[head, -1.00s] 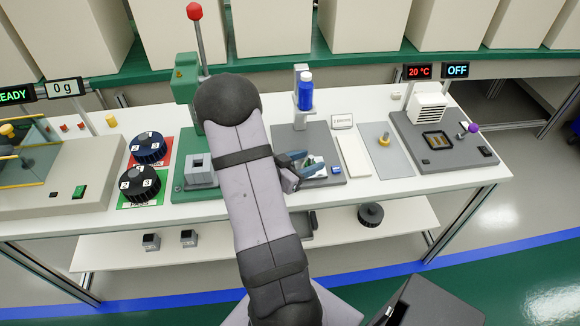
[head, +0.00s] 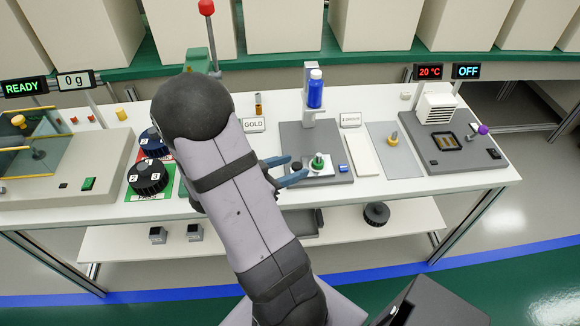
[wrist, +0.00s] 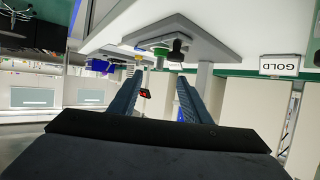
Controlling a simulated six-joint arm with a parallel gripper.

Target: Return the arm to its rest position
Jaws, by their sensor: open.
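My gripper (head: 297,167) is open, with its two blue fingers pointing right in the head view. A small green-topped piece (head: 318,161) stands on a white plate just right of the fingertips. A dark knob near it is partly hidden by the fingers. In the wrist view the fingers (wrist: 160,74) are spread with no object held between them. That view looks upside down, with the GOLD sign (wrist: 279,66) at right.
A grey heater unit (head: 450,145) is at right. My arm hides much of the green press behind it.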

